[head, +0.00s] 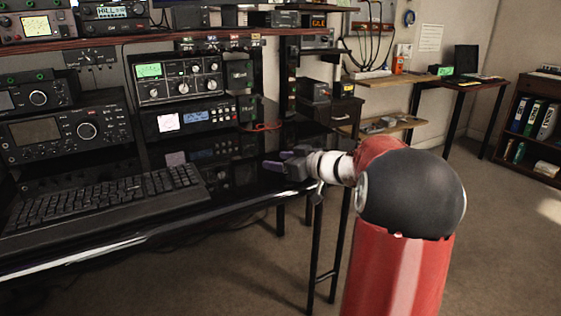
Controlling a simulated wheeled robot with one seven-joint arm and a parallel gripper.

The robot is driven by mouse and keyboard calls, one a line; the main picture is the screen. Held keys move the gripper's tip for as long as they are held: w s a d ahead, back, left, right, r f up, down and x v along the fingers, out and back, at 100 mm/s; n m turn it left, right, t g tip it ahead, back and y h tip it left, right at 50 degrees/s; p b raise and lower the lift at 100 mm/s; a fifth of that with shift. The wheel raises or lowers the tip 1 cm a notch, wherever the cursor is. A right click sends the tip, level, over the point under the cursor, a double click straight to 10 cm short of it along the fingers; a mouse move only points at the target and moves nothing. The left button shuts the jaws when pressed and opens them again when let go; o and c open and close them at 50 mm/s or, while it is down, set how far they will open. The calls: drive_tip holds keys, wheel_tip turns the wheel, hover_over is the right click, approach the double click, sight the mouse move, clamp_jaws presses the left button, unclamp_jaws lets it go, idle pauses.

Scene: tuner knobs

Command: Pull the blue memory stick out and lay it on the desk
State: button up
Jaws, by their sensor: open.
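I cannot make out the blue memory stick in the head view; it is hidden or too small to tell. The desk (232,197) is a glossy black top on the left and middle, with radio gear on it. My gripper (274,162) is over the right end of the desk, pointing left toward the equipment. Its jaws are open, and I see nothing held between them. Its fingers look dark with purplish parts. My red and black arm comes in from the right and covers part of the room behind it.
A black keyboard (105,200) lies along the desk's front left. Stacked radios, including a grey tuner with knobs (178,78) and a unit with a lit screen (190,118), stand behind. A red cable (262,128) lies near the gripper. Bare desk shows between keyboard and gripper.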

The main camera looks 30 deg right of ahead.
drive_tip(key=v, duration=0.8)
drive_tip(key=shift+f, duration=0.1)
drive_tip(key=shift+r+p, duration=0.9)
drive_tip(key=shift+r, duration=2.65)
